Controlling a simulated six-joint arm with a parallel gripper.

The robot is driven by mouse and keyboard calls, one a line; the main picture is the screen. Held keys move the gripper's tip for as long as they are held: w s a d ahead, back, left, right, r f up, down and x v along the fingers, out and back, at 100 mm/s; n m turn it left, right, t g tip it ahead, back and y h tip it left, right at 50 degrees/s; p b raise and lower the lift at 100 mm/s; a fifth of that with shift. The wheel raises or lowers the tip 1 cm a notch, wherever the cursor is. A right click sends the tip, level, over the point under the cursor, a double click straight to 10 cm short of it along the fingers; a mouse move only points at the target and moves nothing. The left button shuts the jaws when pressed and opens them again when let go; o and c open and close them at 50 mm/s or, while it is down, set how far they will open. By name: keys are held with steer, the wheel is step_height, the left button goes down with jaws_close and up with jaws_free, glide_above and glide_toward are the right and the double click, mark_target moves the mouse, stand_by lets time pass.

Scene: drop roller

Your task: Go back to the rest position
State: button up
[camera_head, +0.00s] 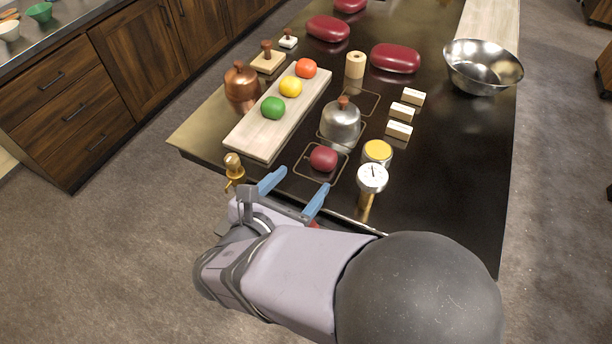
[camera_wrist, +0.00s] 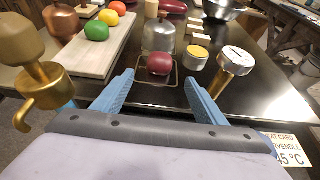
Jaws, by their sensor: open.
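My gripper (camera_head: 293,192) is open and empty, with its two blue fingers apart at the near edge of the dark table. In the wrist view my gripper (camera_wrist: 158,92) has its fingers spread either side of a dark red round object. That red object (camera_head: 323,158) sits on the table inside a thin square outline, beyond the fingertips and apart from them. It also shows in the wrist view (camera_wrist: 161,63).
A brass hook fixture (camera_head: 234,172) and a dial gauge on a post (camera_head: 372,178) stand at the near edge, left and right of my gripper. A wooden board (camera_head: 255,137) holds green, yellow and red pieces. A metal dome (camera_head: 340,122) and yellow-topped tin (camera_head: 377,152) stand beyond.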

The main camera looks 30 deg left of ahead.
steer(key=shift+s+r, duration=0.15)
steer(key=shift+s, duration=0.15)
